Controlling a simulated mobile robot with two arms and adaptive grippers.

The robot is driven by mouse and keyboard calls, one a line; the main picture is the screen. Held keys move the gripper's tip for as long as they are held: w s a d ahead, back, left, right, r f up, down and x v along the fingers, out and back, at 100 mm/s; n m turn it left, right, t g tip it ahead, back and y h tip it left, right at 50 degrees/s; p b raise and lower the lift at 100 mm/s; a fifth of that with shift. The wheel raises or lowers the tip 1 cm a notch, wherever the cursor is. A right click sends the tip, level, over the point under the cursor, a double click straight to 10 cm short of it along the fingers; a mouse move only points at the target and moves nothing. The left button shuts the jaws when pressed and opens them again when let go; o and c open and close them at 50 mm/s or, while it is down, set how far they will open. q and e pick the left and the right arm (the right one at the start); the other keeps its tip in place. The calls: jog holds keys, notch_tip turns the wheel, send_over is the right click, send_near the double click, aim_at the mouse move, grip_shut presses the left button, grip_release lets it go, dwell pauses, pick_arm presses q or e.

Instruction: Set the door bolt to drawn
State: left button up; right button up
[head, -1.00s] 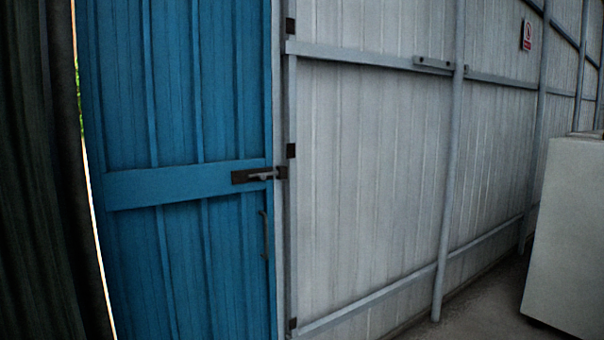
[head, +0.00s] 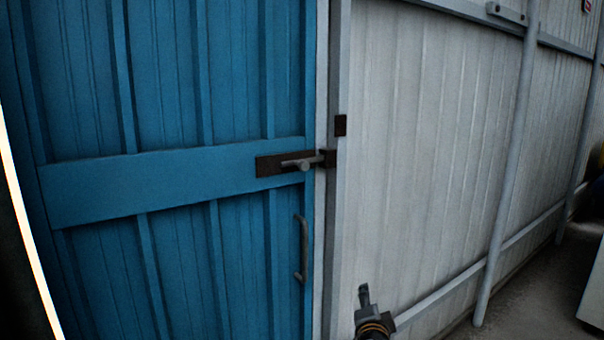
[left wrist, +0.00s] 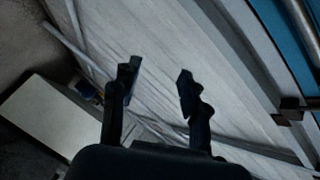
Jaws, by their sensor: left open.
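The door bolt (head: 303,162) is a grey bar with a short knob on a dark plate, on the cross rail of the blue door (head: 170,178). Its bar crosses the door's edge and reaches the dark keeper (head: 330,158) on the frame. In the left wrist view the dark bolt hardware (left wrist: 290,110) shows at the right edge. My left gripper (head: 364,293) is below and right of the bolt, in front of the pale wall, apart from it. In the left wrist view my left gripper (left wrist: 159,70) is open with nothing between its fingers. My right gripper is not in view.
A grey pull handle (head: 301,250) is on the door below the bolt. A pale corrugated wall (head: 430,130) with rails and a slanting post (head: 508,150) runs to the right. A pale cabinet (head: 592,290) stands at the right edge. Floor shows at lower right.

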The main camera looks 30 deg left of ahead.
pick_arm(q)
jog(key=s+a+r+n+y, duration=0.1)
jog(key=a+r+y, duration=0.15)
jog(key=r, duration=0.65)
jog(key=s+a+r+n+y, duration=0.2)
jog(key=a+r, duration=0.1)
jog(key=r, duration=0.6)
jog(key=n+g+y+b, duration=0.1)
jog(key=n+y, duration=0.2)
jog(key=y, duration=0.1)
send_near(304, 168)
jog(key=p+x, duration=0.2)
jog(key=x, duration=0.8)
jog(key=shift+w+a+p, duration=0.1)
jog(key=shift+a+p, duration=0.1)
jog(key=shift+p, duration=0.2)
jog(key=shift+w+a+r, duration=0.15)
jog(key=shift+w+a, duration=0.25)
jog(key=shift+a, duration=0.1)
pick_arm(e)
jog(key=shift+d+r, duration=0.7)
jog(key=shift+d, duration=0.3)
pick_arm(q)
jog(key=shift+c, duration=0.5)
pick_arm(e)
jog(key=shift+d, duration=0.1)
pick_arm(q)
jog(key=c, duration=0.7)
jog(key=shift+r, duration=0.1)
grip_shut()
